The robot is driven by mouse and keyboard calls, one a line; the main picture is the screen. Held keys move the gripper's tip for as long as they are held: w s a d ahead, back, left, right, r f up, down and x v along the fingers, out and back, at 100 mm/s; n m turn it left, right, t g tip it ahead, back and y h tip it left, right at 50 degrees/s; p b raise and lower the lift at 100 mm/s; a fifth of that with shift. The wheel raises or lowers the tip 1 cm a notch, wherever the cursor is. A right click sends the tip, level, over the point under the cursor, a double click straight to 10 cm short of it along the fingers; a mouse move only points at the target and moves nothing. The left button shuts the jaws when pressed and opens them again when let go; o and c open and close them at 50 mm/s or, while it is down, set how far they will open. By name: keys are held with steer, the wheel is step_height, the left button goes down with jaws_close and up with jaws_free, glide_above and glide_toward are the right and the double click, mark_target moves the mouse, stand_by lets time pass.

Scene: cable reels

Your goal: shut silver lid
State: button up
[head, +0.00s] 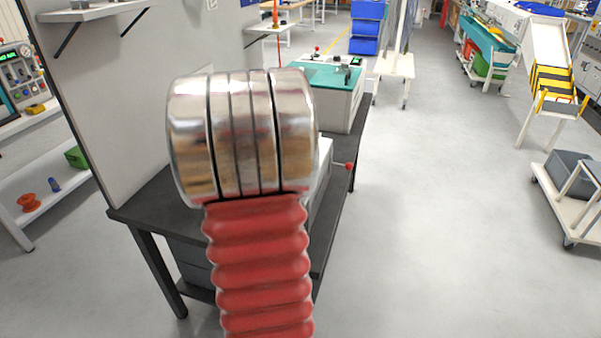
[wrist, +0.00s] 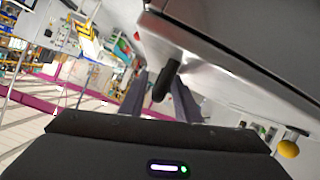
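The silver lid (wrist: 205,65) fills the upper right of the wrist view as a shiny metal panel with a long straight edge. A short black handle (wrist: 166,80) sticks out from it. My gripper (wrist: 160,92) is open, with its dark fingers apart on either side of the handle; I cannot tell whether they touch it. In the head view my own arm covers most of a pale box (head: 322,180) on the dark bench, and the gripper is hidden there. I cannot tell the lid's angle.
The dark workbench (head: 150,212) stands against a grey wall panel (head: 115,110). A red knob (head: 350,166) sticks out to the right of the box. A yellow knob (wrist: 288,149) shows at the wrist view's lower right. The floor (head: 430,220) right of the bench is clear.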

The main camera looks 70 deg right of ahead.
steer(key=shift+r, duration=0.15)
steer(key=shift+a, duration=0.1)
steer(key=s+v, duration=0.1)
steer(key=v, duration=1.2)
steer(key=shift+w+a, duration=0.25)
steer(key=shift+w, duration=0.25)
